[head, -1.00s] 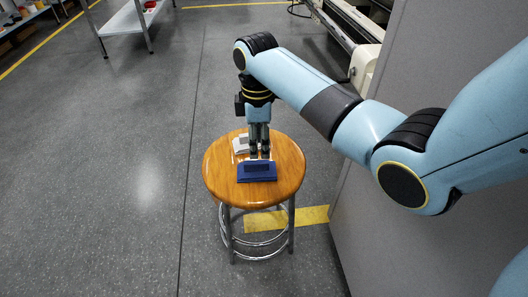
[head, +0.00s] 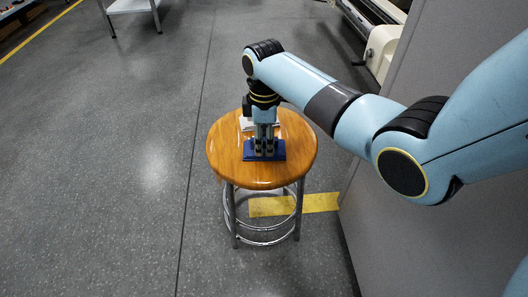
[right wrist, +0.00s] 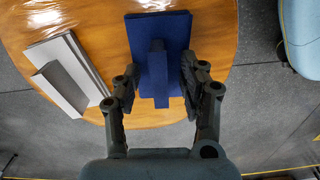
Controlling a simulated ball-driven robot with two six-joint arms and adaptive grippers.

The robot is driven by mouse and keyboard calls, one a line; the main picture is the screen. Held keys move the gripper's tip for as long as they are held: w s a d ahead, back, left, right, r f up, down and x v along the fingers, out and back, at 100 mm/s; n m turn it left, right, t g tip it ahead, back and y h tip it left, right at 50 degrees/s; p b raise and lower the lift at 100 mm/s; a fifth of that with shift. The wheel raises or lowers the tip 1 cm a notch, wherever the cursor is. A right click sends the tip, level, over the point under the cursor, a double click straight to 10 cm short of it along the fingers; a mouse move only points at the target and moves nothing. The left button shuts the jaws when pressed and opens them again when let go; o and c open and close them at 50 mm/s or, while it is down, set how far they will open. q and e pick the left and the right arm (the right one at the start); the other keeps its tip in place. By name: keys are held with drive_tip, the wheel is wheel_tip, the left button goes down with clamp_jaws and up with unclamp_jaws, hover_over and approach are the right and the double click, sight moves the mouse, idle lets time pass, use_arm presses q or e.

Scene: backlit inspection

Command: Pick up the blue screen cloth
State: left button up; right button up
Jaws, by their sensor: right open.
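The blue screen cloth (head: 280,151) lies on the round wooden stool, near its middle. In the right wrist view the cloth (right wrist: 144,30) is a flat dark blue piece with a narrow raised ridge. My right gripper (head: 264,150) points straight down over the cloth and hides part of it in the head view. In the right wrist view the right gripper (right wrist: 160,72) is open, with one finger on each side of the ridge. I cannot tell whether the fingers touch the cloth. My left gripper is not in view.
A white and grey folded piece (right wrist: 84,66) lies on the stool (head: 225,155) beside the cloth. A grey panel (head: 375,235) stands right of the stool, below my right arm. The floor left of the stool is clear. A metal table (head: 130,6) stands far back.

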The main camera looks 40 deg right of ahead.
clamp_jaws()
idle(0.3)
